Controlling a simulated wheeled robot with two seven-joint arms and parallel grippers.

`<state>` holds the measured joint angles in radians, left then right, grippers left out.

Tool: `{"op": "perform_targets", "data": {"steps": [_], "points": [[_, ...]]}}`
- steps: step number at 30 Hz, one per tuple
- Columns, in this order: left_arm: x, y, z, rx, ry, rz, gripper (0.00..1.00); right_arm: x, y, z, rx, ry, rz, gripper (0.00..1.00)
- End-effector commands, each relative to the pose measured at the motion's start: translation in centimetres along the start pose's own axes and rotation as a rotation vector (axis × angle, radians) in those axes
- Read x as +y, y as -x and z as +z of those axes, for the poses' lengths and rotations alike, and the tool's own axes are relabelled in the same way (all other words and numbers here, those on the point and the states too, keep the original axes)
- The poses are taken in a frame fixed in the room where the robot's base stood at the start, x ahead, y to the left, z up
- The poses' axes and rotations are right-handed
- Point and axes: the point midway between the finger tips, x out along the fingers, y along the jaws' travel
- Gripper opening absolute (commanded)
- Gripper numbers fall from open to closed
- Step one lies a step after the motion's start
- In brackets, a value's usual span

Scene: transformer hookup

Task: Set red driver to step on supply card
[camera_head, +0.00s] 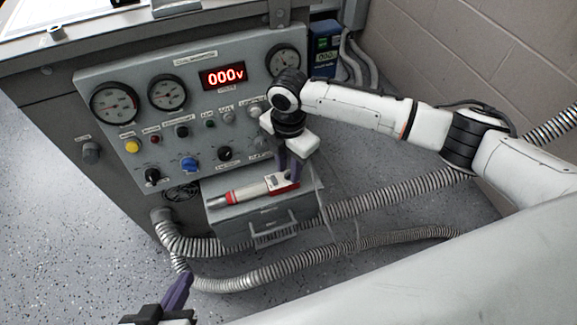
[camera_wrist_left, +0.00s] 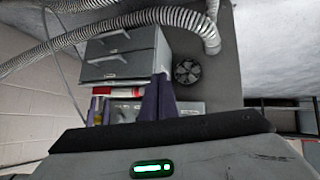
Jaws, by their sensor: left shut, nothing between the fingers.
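The red driver (camera_head: 262,189), a tool with a pale barrel and red ends, lies on top of the grey drawer box (camera_head: 233,221) below the panel. It also shows, partly hidden, in the left wrist view (camera_wrist_left: 113,91). My right gripper (camera_head: 288,176) points down at the driver's right red end; whether its fingers are closed on it is unclear. My left gripper (camera_head: 178,291) is low in the head view, apart from the box; its purple fingers are together and empty in the left wrist view (camera_wrist_left: 160,98). I cannot make out a supply card or the driver's setting.
The grey panel (camera_head: 205,48) has gauges, knobs and a red display (camera_head: 223,77) reading 000V. A blue-green device (camera_head: 325,50) stands right of it. Ribbed hoses (camera_head: 350,206) run around the box. Speckled floor at the left is clear.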

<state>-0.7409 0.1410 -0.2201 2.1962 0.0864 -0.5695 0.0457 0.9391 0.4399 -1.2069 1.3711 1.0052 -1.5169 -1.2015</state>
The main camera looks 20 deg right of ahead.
Motion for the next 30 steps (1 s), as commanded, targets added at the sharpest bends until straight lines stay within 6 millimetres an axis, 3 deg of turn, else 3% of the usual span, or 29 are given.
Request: {"op": "perform_targets", "data": {"steps": [1,5,19,26,30], "points": [[0.0,-0.1,-0.1,0.003,-0.001,0.000,0.00,0.0,0.0,0.0,0.000,0.000,0.000,0.21],[0.0,-0.1,-0.1,0.003,-0.001,0.000,0.00,0.0,0.0,0.0,0.000,0.000,0.000,0.00],[0.1,1.1,-0.4,0.008,-0.001,-0.008,0.00,0.0,0.4,-0.1,0.001,-0.060,-0.001,0.00],[0.1,2.5,-0.5,-0.039,-0.027,-0.018,0.00,0.0,0.8,-0.2,-0.002,-0.211,-0.006,0.00],[-0.1,2.9,-1.8,-0.050,-0.051,-0.027,0.00,0.0,0.8,-0.3,-0.006,-0.339,-0.008,0.00]]}}
